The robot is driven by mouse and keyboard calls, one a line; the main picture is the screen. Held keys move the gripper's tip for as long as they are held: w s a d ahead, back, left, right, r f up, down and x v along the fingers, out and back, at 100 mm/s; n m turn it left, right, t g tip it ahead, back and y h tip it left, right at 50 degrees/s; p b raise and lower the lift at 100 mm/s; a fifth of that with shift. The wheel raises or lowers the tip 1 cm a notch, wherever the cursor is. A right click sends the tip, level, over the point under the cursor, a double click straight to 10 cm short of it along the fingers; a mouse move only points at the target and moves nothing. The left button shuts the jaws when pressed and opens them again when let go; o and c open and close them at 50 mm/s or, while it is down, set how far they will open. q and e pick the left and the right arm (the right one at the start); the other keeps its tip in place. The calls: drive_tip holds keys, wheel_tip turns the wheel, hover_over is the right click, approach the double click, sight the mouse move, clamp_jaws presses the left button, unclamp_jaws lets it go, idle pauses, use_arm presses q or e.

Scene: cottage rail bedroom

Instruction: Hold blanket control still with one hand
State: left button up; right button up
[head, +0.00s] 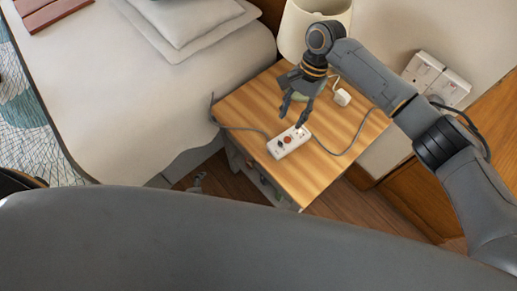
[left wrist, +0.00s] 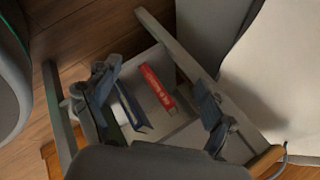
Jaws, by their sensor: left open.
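The blanket control (head: 290,142), a white box with red and dark knobs, lies on the striped wooden bedside table (head: 345,135), with cords running from both ends. My right gripper (head: 292,120) is just above the control's far end with its fingers apart and nothing seen between them. I cannot tell whether a fingertip touches the control. My left gripper (head: 199,181) is low beside the table's front, mostly hidden by my own body.
A lamp (head: 310,25) and a white plug (head: 342,97) are at the table's back. The bed (head: 120,95) is at left. Wall sockets (head: 437,78) are at right.

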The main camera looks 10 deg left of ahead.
use_arm(q)
drive_tip(key=w+d+r+m+t+h, duration=0.1)
drive_tip(key=w+d+r+m+t, duration=0.2)
drive_tip(key=w+r+m, duration=0.4)
drive_tip(key=w+d+r+m+t+h, duration=0.1)
drive_tip(key=w+d+r+m+t, duration=0.2)
drive_tip(key=r, duration=0.7)
drive_tip(key=d+r+m+h, duration=0.1)
drive_tip(key=r+m, duration=0.1)
drive_tip(key=d+r+m+h, duration=0.1)
drive_tip(key=d+r+m, duration=0.1)
drive_tip(key=w+d+r+m+h, duration=0.1)
drive_tip(key=r+m, duration=0.1)
drive_tip(key=m, duration=0.1)
drive_tip(key=shift+w+d+g+h, duration=0.1)
drive_tip(key=shift+d+g+h, duration=0.2)
drive_tip(key=shift+d, duration=0.1)
drive_tip(key=m+g+h, duration=0.3)
drive_tip(key=m+h, duration=0.1)
drive_tip(key=m, duration=0.9)
approach(285, 140)
drive_tip(key=x, duration=1.3)
drive_tip(key=c, duration=1.3)
